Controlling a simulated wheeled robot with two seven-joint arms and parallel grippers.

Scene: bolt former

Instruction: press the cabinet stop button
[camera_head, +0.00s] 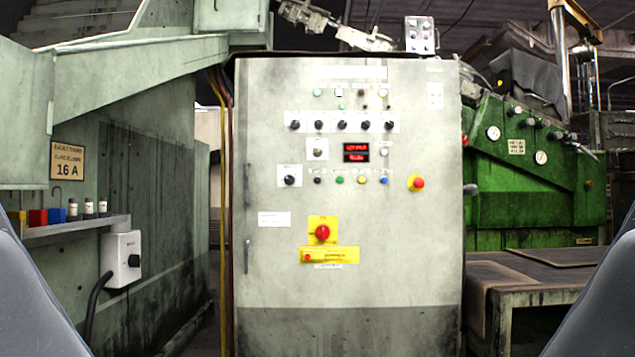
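The grey-white control cabinet (345,240) stands upright straight ahead, its front panel facing me. A larger red knob on a yellow square plate (322,232) sits lower, near the middle. Under it is a yellow strip (340,255) with a small red spot at its left. A row of small coloured buttons (361,180) runs across above. I cannot read which label says stop. Neither gripper is in view; only dark grey parts of mine show at both lower corners.
A green machine (535,185) with gauges stands at the right. A low dark-topped table (530,272) is in front of it. At the left, a shelf (75,228) holds small coloured boxes and jars, with a white switch box (121,259) below. Nothing blocks the cabinet front.

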